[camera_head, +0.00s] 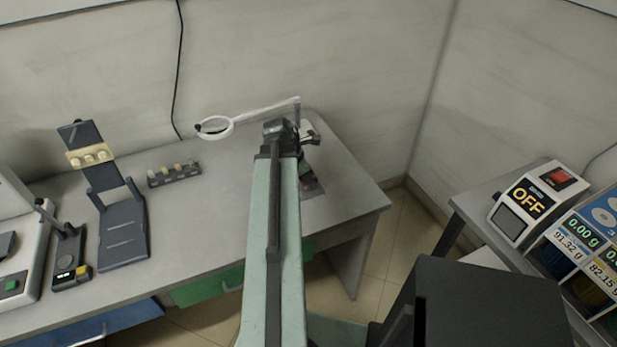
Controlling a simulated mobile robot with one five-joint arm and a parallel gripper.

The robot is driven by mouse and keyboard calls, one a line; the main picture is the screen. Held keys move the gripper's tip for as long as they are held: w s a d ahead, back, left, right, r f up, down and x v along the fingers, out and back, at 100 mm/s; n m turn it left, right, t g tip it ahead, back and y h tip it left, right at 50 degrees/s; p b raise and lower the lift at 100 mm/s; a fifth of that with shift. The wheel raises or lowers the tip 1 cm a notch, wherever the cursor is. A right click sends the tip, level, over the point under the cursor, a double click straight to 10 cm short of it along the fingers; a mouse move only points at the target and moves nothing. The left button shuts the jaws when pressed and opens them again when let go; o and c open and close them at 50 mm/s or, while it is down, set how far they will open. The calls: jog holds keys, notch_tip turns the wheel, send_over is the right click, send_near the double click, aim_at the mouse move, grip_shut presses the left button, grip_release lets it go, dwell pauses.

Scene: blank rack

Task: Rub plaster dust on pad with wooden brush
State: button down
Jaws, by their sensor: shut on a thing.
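My gripper (307,165) is at the right end of the grey workbench, beyond the end of my pale green arm. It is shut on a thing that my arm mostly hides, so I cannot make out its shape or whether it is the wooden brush. A dark flat patch with a reddish spot (312,186) shows on the bench just below my gripper. It may be the pad, but it is partly covered. I cannot tell whether the held thing touches it, and no plaster dust can be made out.
A white ring magnifier (215,127) reaches over the bench (215,210) behind my arm. A small rack (174,174), a dark stand (123,234) and a small device (70,262) are left. The bench between rack and arm is clear.

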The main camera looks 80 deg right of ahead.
jog(key=shift+r+p, duration=2.95)
jog(key=shift+p, duration=0.05)
notch_tip(320, 180, up, 3)
jog(key=p, duration=0.3)
jog(key=shift+r, duration=0.15)
